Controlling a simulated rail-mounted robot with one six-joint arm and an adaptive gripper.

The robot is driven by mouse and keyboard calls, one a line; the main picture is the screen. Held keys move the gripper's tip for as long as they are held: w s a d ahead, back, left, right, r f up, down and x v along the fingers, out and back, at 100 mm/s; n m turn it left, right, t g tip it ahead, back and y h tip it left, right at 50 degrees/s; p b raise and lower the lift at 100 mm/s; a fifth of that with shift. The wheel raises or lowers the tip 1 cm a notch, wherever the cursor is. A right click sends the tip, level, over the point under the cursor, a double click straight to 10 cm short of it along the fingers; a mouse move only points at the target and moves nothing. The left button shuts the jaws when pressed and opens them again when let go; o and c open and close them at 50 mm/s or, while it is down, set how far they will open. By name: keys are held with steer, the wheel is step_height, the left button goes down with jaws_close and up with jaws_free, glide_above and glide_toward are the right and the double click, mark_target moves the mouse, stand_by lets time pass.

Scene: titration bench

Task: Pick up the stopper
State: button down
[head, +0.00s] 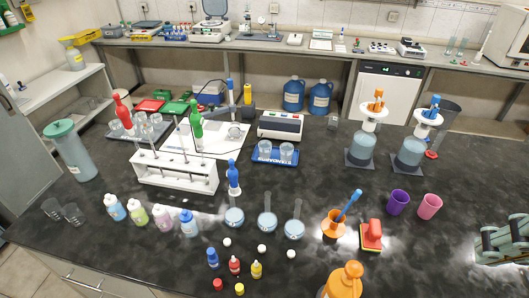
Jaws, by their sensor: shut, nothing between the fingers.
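Three small white round pieces that look like stoppers lie on the dark bench, in front of the three flasks: a left stopper (227,242), a middle stopper (262,249) and a right stopper (291,254). Behind them stand a left flask (234,218), a middle flask (267,224) and a right flask (294,230), each holding pale blue liquid. A blue bulb (233,178) shows above the left flask. The stoppers lie apart from the flasks, with nothing on top of them.
Small dropper bottles (235,265) and loose red and yellow caps (217,284) lie in front of the stoppers. An orange-topped bottle (346,276) stands at the front edge.

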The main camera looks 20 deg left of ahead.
steer(key=c, duration=3.4)
jaws_free()
steer(key=shift+c, duration=0.2)
steer(key=o, duration=1)
steer(key=shift+a, duration=0.2)
